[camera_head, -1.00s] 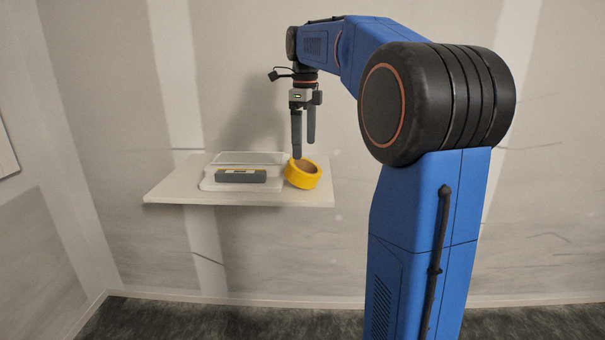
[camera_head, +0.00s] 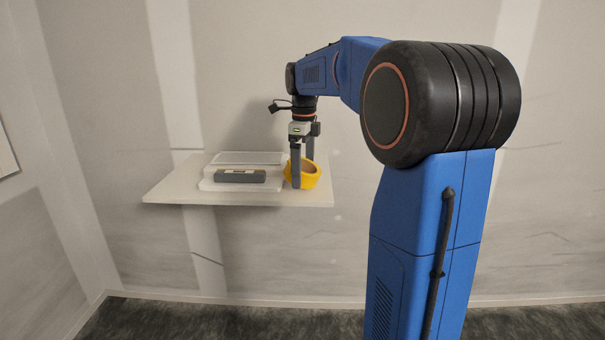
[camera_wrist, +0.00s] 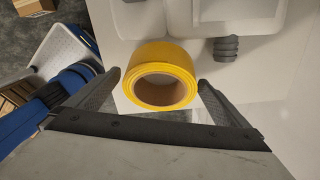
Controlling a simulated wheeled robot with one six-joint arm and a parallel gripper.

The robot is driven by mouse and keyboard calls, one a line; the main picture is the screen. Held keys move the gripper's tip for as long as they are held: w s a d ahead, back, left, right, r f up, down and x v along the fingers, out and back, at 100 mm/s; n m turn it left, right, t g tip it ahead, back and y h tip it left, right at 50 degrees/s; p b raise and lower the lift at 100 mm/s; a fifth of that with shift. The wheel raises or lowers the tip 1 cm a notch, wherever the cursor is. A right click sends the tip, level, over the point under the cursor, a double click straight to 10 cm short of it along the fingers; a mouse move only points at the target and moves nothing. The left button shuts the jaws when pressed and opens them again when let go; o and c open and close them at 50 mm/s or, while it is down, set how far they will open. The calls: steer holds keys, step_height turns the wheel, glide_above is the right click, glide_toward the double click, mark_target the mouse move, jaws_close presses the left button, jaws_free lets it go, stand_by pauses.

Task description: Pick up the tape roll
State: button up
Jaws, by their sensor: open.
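In the wrist view the tape roll (camera_wrist: 161,58) lies between and just beyond my two fingertips. My gripper (camera_head: 303,172) points down at the tape roll, one finger in front of it and the other mostly hidden behind it. In the wrist view my gripper (camera_wrist: 160,82) is open, with a finger on each side of the roll. I cannot tell whether either finger touches it.
The white shelf (camera_head: 170,192) holds a pale tray (camera_head: 206,184) with a dark grey box (camera_head: 240,176) left of the roll. A grey ribbed object (camera_wrist: 225,48) shows close to the roll's right in the wrist view. The shelf's left part is clear.

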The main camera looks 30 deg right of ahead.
steer(key=shift+c, duration=0.3)
steer(key=c, duration=1.2)
steer(key=shift+o, duration=0.2)
step_height(320, 180, up, 10)
